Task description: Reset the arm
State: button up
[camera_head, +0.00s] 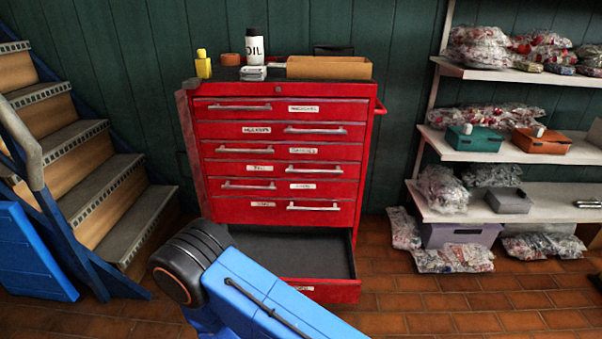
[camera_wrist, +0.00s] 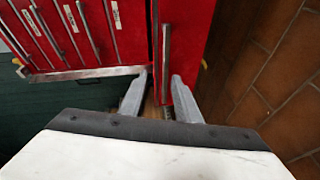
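My gripper (camera_wrist: 160,84) shows in the wrist view with its two grey fingers spread apart. No object is visibly clamped between them. The fingertips are close to the red front of the open drawer (camera_wrist: 193,35) and its long metal handle (camera_wrist: 166,60); I cannot tell whether they touch it. In the head view the bottom drawer (camera_head: 325,291) of the red tool cabinet (camera_head: 280,155) is pulled out, and the visible part of its dark inside looks empty. My blue arm crosses in front of it, and the gripper is hidden there.
Stairs (camera_head: 80,170) with blue sides stand at the left. White shelves (camera_head: 530,207) with bagged goods and boxes stand at the right. An oil bottle (camera_head: 254,47), a yellow bottle (camera_head: 203,65) and a cardboard tray (camera_head: 330,68) are on the cabinet. Tiled floor (camera_head: 450,305) is clear at front right.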

jog(key=w+d+r+m+g+h, duration=0.1)
jog(key=w+d+r+m+g, duration=0.2)
jog(key=w+r, duration=0.35)
jog(key=w+d+r+m+g+h, duration=0.1)
jog(key=w+d+r+m, duration=0.1)
jog(key=w+r+m, duration=0.45)
jog(key=s+d+r+m+g, duration=0.2)
jog(key=s+d+r, duration=0.1)
jog(key=d+r, duration=0.75)
jog(key=s+d+r+m+g, duration=0.1)
jog(key=s+d+r+g, duration=0.15)
jog(key=d+r, duration=0.8)
jog(key=s+d+r+m+g+h, duration=0.1)
jog(key=s+d+r+m, duration=0.2)
jog(key=s+d, duration=0.7)
jog(key=s+d+r+m+g+h, duration=0.1)
jog(key=s+d+r+m, duration=0.2)
jog(key=s, duration=1.4)
jog(key=d+r, duration=0.4)
jog(key=d, duration=0.3)
jog(key=shift+s+d+r+m+h, duration=0.35)
jog(key=shift+d+r+h, duration=0.05)
